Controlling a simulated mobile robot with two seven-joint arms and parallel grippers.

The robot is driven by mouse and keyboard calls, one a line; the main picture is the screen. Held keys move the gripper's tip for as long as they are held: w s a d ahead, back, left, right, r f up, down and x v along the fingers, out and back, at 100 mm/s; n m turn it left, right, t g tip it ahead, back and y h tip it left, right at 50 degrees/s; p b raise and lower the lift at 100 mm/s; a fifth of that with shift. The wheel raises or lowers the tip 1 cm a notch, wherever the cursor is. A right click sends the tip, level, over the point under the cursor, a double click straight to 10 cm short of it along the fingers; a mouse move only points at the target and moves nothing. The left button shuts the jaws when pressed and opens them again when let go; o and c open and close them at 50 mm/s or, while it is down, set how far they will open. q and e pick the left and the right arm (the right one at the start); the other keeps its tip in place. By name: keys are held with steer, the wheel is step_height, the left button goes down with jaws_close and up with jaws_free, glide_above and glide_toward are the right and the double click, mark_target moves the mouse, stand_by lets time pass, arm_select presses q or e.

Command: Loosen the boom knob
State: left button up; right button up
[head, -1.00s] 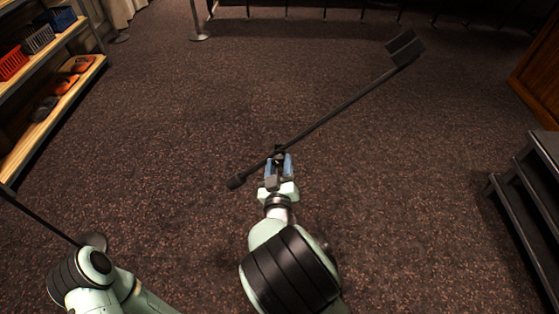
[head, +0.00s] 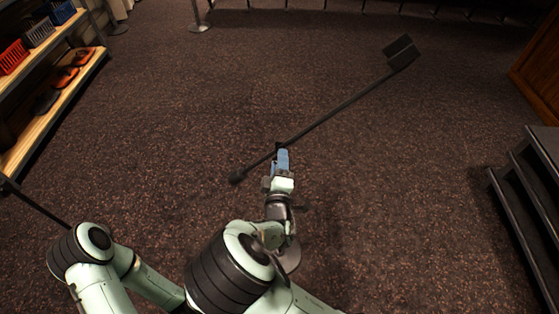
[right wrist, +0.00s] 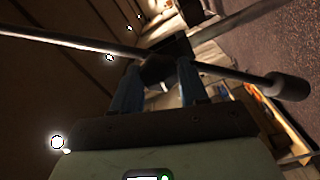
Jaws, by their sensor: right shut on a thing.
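The dark boom (head: 340,107) runs slantwise from a block-shaped end (head: 402,52) at the upper right to a small counterweight (head: 236,176) at lower left. My right gripper (head: 281,150) is at the boom's clamp, near the counterweight end. In the right wrist view, its blue fingers (right wrist: 158,85) are shut on the dark boom knob (right wrist: 158,70), which they partly hide. The boom crosses just beyond the fingers, with the counterweight (right wrist: 287,86) at right. My left arm shows at the lower left of the head view; its gripper is not in view.
A shelf (head: 50,110) with baskets stands at the left. Dark steps (head: 525,190) stand at the right, and a wooden cabinet (head: 538,70) at the upper right. The carpet (head: 170,130) around the boom is clear.

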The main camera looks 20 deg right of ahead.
steer(key=shift+n, duration=0.6)
steer(key=o, duration=1.1)
steer(key=shift+c, duration=0.2)
